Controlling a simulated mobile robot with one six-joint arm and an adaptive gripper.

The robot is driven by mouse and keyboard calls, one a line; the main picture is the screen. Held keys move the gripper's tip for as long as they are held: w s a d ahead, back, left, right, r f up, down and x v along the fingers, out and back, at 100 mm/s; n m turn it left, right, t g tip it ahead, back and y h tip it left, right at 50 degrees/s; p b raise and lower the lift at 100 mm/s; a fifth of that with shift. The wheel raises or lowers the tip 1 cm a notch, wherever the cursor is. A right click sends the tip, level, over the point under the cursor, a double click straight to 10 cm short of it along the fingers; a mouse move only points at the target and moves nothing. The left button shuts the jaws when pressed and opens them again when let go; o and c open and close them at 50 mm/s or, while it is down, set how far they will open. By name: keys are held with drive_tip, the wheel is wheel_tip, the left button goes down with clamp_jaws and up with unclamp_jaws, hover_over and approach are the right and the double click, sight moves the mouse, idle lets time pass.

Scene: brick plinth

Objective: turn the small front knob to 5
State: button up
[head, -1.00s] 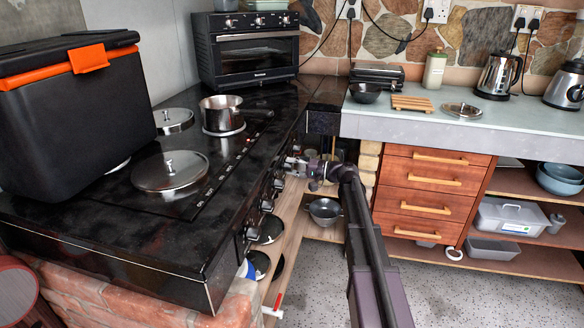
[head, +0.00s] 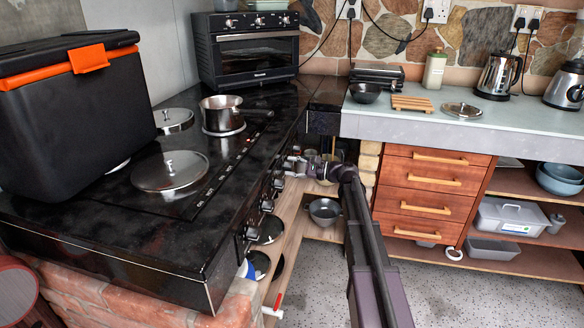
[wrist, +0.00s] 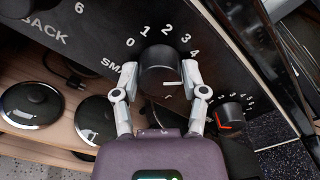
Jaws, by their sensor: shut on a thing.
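The small front knob (wrist: 158,60) is a black round knob on the stove's dark front panel, in the upper middle of the wrist view. White numbers 0 to 4 curve over it, and a partly hidden label beginning "SMA" is at its left. A short white mark on the knob face points right, below the 4; I cannot read a number there, as a finger covers that part of the scale. My gripper (wrist: 162,74) is shut on the knob, one finger on each side. In the head view my gripper (head: 292,164) is at the far part of the stove front.
Another knob (wrist: 230,117) with a red mark is close to the right finger. A "BACK" label is at upper left. Dark lids (wrist: 32,105) lie on a wooden shelf below the panel. A saucepan (head: 221,113) stands on the stove top (head: 110,233).

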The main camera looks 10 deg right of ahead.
drive_tip(key=shift+m, duration=1.3)
drive_tip(key=o, duration=1.2)
drive_tip(key=shift+c, duration=0.2)
drive_tip(key=v, duration=1.2)
drive_tip(key=shift+a, duration=0.1)
